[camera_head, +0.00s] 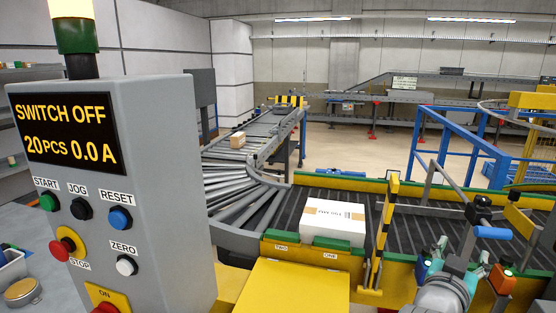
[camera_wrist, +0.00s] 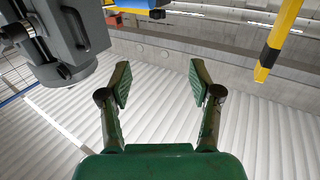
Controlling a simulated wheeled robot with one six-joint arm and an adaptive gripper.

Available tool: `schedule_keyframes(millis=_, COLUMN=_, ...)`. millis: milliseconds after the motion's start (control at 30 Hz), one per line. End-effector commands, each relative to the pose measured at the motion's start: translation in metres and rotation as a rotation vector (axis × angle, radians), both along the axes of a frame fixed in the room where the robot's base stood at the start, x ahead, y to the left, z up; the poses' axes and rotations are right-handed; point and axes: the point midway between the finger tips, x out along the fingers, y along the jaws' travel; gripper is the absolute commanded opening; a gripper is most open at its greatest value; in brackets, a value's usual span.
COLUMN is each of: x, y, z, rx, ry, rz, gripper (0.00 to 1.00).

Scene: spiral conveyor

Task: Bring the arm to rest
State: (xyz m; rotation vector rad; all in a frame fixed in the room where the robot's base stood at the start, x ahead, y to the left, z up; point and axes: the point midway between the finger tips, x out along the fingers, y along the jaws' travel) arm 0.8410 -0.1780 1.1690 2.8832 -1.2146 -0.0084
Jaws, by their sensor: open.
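My gripper (camera_wrist: 157,84) shows in the wrist view with its two fingers spread apart and nothing between them. Behind the fingers are a pale ribbed surface and a grey beam. In the head view part of my arm (camera_head: 445,293) stands at the lower right, beside the conveyor's yellow side rail; the fingertips are not clear there. A white box (camera_head: 333,222) sits on the dark conveyor (camera_head: 285,205), apart from my arm.
A grey control box (camera_head: 150,200) with a display reading "SWITCH OFF" and several buttons fills the left. A small brown box (camera_head: 238,140) lies on the roller conveyor (camera_head: 225,160). A yellow-black post (camera_head: 386,215) and a blue-handled clamp (camera_head: 480,222) stand close to my arm.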

Motion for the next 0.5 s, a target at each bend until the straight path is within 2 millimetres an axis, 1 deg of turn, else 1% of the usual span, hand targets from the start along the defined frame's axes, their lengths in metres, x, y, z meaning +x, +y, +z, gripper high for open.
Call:
schedule_keyframes(millis=267, x=-0.002, y=0.009, z=-0.027, rx=-0.025, ry=0.036, rz=0.050, gripper=0.63)
schedule_keyframes(millis=367, x=-0.004, y=0.014, z=-0.041, rx=-0.036, ry=0.053, rz=0.078, gripper=0.63)
schedule_keyframes(millis=500, x=-0.008, y=0.023, z=-0.064, rx=-0.056, ry=0.080, rz=0.125, gripper=0.63)
